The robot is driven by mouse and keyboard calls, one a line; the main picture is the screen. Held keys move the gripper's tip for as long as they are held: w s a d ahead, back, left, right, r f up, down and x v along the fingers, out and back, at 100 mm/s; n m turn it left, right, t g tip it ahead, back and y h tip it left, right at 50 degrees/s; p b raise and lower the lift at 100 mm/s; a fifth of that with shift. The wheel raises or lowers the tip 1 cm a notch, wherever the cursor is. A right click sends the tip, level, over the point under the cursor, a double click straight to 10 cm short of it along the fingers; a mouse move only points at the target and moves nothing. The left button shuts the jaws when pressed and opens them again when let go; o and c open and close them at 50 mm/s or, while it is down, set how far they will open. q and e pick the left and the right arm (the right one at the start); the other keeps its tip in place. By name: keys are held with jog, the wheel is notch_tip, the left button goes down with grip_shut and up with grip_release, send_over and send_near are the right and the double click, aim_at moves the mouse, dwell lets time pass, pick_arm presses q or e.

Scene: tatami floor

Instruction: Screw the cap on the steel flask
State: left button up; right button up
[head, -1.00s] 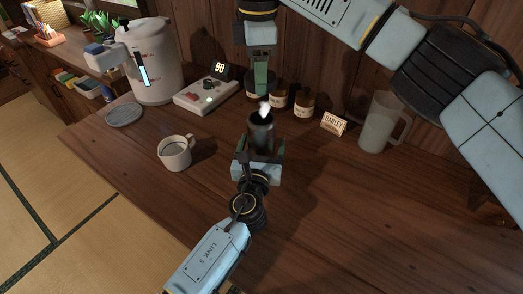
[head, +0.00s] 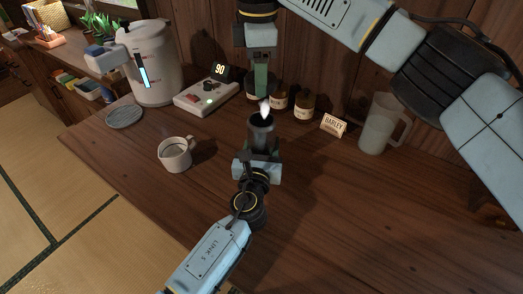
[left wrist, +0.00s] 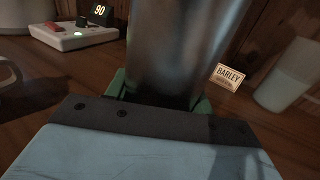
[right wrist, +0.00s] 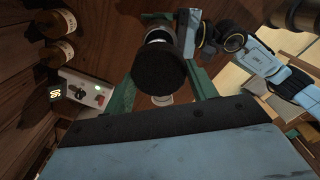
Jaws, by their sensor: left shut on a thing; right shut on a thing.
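The steel flask (head: 262,135) stands upright with a dark top in the head view. Its grey body (left wrist: 178,50) fills the middle of the left wrist view. My left gripper (head: 261,152) is shut on the flask's lower body from the near side. My right gripper (head: 262,94) points down directly above the flask. In the right wrist view it is shut on the black round cap (right wrist: 158,68), with a green finger on each side. A bright white patch shows between its fingertips and the flask top in the head view. Whether cap and flask touch is unclear.
A steaming mug (head: 174,154) stands left of the flask. A white kettle (head: 153,65), a control box reading 90 (head: 206,97) and a round grey coaster (head: 124,116) are farther left. Several brown jars, a BARLEY card (head: 333,125) and a pitcher (head: 382,122) stand behind. The right foreground is clear.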

jog(key=shift+d+f, duration=0.1)
jog(key=shift+f, duration=2.4)
jog(key=shift+f, duration=0.1)
jog(key=shift+f, duration=0.8)
jog(key=shift+f, duration=0.55)
